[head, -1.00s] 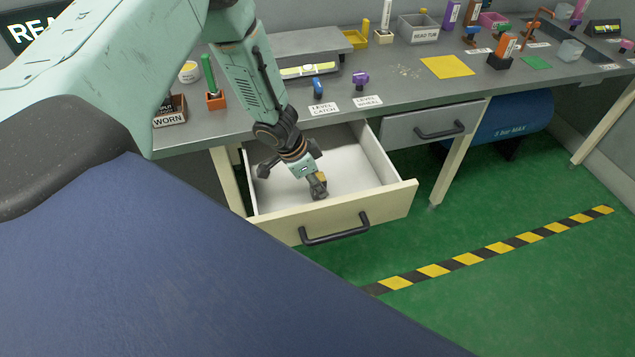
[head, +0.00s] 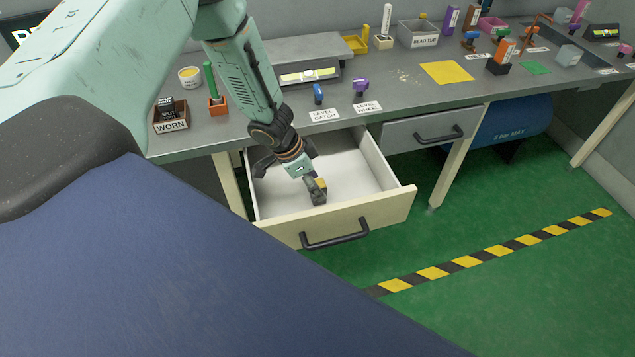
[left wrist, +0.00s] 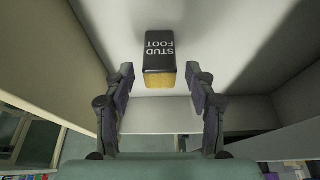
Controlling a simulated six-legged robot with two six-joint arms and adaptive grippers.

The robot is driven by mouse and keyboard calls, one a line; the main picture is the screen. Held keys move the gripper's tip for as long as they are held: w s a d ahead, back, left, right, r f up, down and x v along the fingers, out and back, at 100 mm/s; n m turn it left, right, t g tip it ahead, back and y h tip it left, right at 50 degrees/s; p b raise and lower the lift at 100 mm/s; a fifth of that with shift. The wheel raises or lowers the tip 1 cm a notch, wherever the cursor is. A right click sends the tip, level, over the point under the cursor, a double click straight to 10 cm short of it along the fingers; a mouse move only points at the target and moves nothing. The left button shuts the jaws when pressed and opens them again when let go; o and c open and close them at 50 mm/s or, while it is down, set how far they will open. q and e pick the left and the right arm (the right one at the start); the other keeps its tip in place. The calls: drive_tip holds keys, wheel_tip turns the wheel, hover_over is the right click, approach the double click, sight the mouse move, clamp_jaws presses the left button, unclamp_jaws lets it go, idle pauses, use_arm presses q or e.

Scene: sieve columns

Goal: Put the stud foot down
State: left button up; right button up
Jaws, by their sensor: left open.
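The stud foot (left wrist: 159,50) is a black block with white lettering and a rough yellow end, seen in the left wrist view inside the white drawer. A bit of its yellow shows in the head view (head: 321,184). My left gripper (head: 316,192) is inside the open drawer (head: 340,222). Its fingers stand apart, one on each side of the stud foot's yellow end, with visible gaps. Whether the foot rests flat on the drawer floor is hard to tell. My right gripper is not in view.
The drawer's walls surround my left gripper, and the bench top (head: 400,92) overhangs behind it. A shut grey drawer (head: 420,127) is to the right. The drawer floor (head: 350,172) is mostly bare. A WORN tray (head: 171,122) stands on the bench at left.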

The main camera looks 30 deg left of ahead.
use_arm(q)
drive_tip(key=p+v, duration=0.7)
drive_tip(key=v, duration=0.2)
drive_tip(key=shift+r, duration=0.3)
drive_tip(key=shift+s+f, duration=0.1)
drive_tip(key=shift+s, duration=0.1)
